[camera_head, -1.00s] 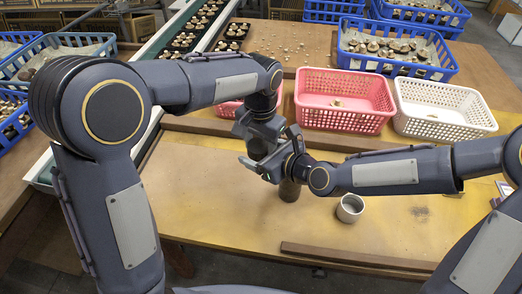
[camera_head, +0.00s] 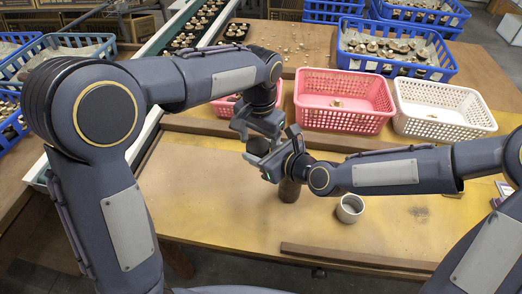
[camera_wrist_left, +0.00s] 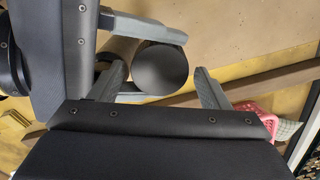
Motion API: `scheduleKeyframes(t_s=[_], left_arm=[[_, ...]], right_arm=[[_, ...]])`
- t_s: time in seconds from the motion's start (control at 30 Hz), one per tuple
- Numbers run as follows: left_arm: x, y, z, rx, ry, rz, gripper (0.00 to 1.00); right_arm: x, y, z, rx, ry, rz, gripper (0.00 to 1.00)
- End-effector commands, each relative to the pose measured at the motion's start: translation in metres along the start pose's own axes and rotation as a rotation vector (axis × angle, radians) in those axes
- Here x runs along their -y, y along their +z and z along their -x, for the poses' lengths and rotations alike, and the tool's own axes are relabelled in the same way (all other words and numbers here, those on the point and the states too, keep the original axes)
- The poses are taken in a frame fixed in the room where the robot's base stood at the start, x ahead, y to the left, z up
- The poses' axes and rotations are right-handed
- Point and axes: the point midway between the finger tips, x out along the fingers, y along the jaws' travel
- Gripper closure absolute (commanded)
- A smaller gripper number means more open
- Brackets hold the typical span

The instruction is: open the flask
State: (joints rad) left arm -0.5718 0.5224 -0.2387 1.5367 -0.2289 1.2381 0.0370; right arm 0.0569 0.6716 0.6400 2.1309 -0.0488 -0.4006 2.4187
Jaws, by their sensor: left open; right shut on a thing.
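The flask is a dark cylinder. In the head view its lower body (camera_head: 289,190) shows below my right gripper (camera_head: 272,152), which is shut on it above the table. Its round dark top (camera_head: 257,146) shows between the two grippers. My left gripper (camera_head: 257,133) is open close above that top. In the left wrist view the flask's round end (camera_wrist_left: 160,70) lies between the open fingers of my left gripper (camera_wrist_left: 163,85), nearer the left finger. Fingers of my right gripper are around the flask there. Whether my left fingers touch it cannot be told.
A grey metal cup (camera_head: 350,208) stands on the table right of the flask. A pink basket (camera_head: 343,122) and a white basket (camera_head: 441,132) stand behind. Wooden strips (camera_head: 356,258) edge the yellow work surface (camera_head: 225,215), whose front left is clear.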

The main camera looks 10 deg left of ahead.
Motion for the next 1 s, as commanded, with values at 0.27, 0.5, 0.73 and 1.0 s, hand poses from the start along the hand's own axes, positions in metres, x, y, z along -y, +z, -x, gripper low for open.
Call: scheduleKeyframes(t_s=[0.27,0.5,0.73,1.0], left_arm=[[-0.003,-0.003,0.047,-0.019,0.007,-0.001,0.24],[0.002,0.002,0.064,-0.015,0.011,0.007,0.24],[0.034,0.06,0.073,-0.104,0.123,0.109,0.24],[0.046,0.176,0.062,-0.325,0.266,0.319,0.24]], right_arm=[[-0.005,-0.004,0.0,-0.011,0.014,-0.002,0.7],[-0.003,-0.003,0.0,-0.009,0.009,-0.003,0.7],[-0.002,-0.003,0.0,-0.008,0.006,-0.003,0.7],[-0.002,-0.003,0.0,-0.007,0.005,-0.003,0.7]])
